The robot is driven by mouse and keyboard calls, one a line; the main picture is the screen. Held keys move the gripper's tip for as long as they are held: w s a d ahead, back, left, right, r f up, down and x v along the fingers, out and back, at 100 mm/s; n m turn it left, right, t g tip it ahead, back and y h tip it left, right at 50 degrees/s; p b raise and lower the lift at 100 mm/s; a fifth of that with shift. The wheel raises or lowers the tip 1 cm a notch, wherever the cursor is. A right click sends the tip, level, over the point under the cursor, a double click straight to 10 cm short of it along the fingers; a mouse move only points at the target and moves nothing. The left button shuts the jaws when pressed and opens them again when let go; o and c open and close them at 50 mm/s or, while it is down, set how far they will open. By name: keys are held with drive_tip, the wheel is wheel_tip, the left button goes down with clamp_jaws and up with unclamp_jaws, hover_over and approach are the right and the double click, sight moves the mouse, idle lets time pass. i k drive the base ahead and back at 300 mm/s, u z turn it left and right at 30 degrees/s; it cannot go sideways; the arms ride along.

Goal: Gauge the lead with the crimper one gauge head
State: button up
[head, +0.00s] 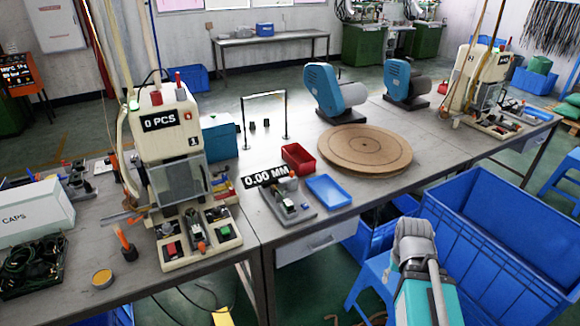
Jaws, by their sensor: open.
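Crimper one (165,140) is a cream bench machine at the left, marked "1", with a display reading "0 PCS". Low holders with red and green parts sit at its front. The gauge fixture (290,208) is a small grey base with a green part, beside a display (265,177) reading "0.00 MM". Dark green and black leads (32,265) lie tangled in a tray at the far left. I cannot tell any single lead or the gauge head apart. My grey and teal arm shows at the lower right, away from the bench; I cannot make out gripper fingers.
A red bin (298,158) and a blue tray (328,191) sit near the gauge. A round wooden turntable (365,150) lies to their right. A large blue crate (500,240) stands right of my arm. An orange-topped tool (126,246) stands front left.

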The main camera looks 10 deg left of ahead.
sight(291, 181)
drive_tip(key=u, duration=0.5)
drive_tip(key=i, duration=1)
drive_tip(key=u, duration=0.75)
